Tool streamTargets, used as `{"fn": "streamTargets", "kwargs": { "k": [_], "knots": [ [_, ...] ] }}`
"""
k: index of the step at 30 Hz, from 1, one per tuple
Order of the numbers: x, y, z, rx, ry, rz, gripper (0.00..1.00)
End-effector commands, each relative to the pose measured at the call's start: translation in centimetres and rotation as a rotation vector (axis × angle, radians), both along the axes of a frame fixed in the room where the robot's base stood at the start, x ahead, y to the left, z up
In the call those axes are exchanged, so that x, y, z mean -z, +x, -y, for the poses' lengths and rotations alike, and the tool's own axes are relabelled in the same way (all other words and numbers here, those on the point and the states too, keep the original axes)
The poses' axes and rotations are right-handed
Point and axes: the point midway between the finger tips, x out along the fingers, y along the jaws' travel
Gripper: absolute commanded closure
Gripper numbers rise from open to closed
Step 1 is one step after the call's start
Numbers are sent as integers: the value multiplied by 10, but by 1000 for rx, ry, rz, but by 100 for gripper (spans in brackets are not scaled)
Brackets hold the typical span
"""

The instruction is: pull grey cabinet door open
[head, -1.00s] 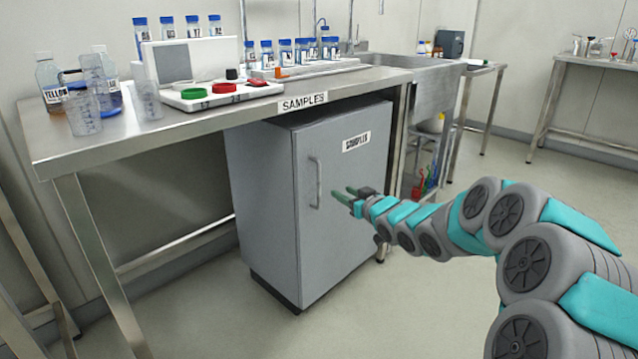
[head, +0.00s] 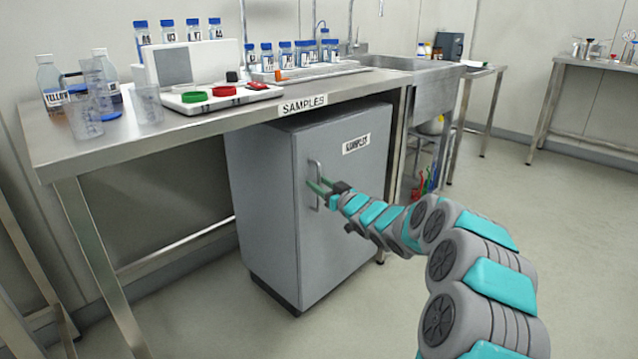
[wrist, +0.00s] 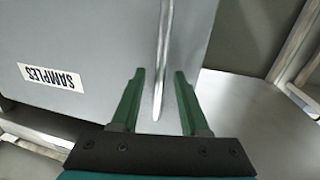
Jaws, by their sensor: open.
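The grey cabinet (head: 345,235) stands under the steel bench with its door shut. A label is on the door's upper part; it reads SAMPLES in the wrist view (wrist: 52,77). A vertical silver bar handle (head: 316,172) is near the door's left edge. My gripper (head: 315,186) is open at the handle. In the wrist view the handle (wrist: 163,60) runs between the two green fingers of my gripper (wrist: 158,85), with a gap on each side. I cannot tell how deep the handle sits between the fingers.
The steel bench (head: 190,128) above carries bottles, beakers and a white tray (head: 222,97). Its leg (head: 92,255) stands left of the cabinet. A sink (head: 432,90) is to the right. The floor (head: 570,240) on the right is clear.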

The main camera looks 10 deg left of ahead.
Motion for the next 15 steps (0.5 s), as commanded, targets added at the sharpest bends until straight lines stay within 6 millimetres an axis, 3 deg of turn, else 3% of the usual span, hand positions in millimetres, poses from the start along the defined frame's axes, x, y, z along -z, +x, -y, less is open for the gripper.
{"fn": "streamTargets", "kwargs": {
  "k": [11,15],
  "knots": [
    [0,4,-2,1,0,0,55],
    [0,4,-2,2,0,0,71]
  ]
}}
